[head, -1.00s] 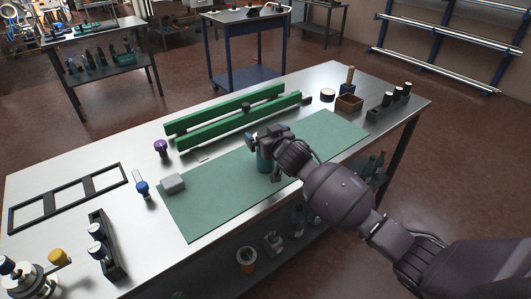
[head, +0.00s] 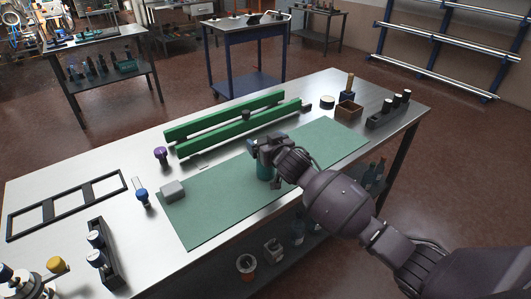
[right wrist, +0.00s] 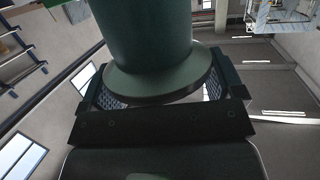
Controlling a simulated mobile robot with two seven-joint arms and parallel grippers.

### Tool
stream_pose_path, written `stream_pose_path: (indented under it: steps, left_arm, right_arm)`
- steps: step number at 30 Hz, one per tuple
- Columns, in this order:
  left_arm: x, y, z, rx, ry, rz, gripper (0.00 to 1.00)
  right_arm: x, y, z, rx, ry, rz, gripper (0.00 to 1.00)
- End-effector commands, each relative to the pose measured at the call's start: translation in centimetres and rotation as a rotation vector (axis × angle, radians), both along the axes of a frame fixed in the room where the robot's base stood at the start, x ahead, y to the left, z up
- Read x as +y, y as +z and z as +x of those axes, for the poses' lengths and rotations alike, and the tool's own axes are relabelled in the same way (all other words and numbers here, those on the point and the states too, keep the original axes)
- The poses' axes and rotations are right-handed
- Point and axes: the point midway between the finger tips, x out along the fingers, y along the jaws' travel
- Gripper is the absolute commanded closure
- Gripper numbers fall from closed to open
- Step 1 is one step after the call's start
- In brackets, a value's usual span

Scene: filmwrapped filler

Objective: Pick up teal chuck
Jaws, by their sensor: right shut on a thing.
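The teal chuck (head: 264,169) is a short upright cylinder over the green mat (head: 215,198) on the steel workbench. My right gripper (head: 266,149) is shut on its upper part. I cannot tell whether the chuck's base touches the mat. In the right wrist view the chuck (right wrist: 145,35) fills the top middle, its wide flanged end between the two patterned finger pads of my right gripper (right wrist: 155,92). My left gripper is not in view.
Green rails (head: 235,122) lie behind the mat. A grey block (head: 172,190) sits at the mat's left corner. A black frame (head: 68,204) and a dark holder (head: 106,252) are at left.

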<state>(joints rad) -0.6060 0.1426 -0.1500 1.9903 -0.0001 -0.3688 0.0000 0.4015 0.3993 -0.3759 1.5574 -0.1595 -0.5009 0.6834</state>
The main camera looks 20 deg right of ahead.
Motion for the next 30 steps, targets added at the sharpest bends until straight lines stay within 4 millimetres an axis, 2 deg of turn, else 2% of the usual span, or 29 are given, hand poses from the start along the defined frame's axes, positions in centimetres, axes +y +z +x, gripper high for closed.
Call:
stream_pose_path:
  steps: [5, 8, 11, 24, 30]
  left_arm:
    - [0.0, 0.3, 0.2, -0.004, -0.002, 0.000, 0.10]
    - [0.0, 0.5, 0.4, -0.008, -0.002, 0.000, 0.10]
    - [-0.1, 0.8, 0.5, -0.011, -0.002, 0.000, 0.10]
    - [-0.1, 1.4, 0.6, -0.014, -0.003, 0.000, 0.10]
    - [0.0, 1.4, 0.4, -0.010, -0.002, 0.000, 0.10]
  right_arm:
    - [0.0, 1.1, 0.1, -0.006, 0.001, 0.001, 0.96]
    - [0.0, 2.4, 0.1, -0.008, 0.001, 0.000, 0.96]
    - [0.0, 4.3, 0.1, -0.009, 0.001, 0.001, 0.96]
    - [0.0, 14.6, 0.1, -0.009, 0.000, -0.001, 0.96]
    - [0.0, 17.9, 0.0, -0.007, 0.001, 0.000, 0.96]
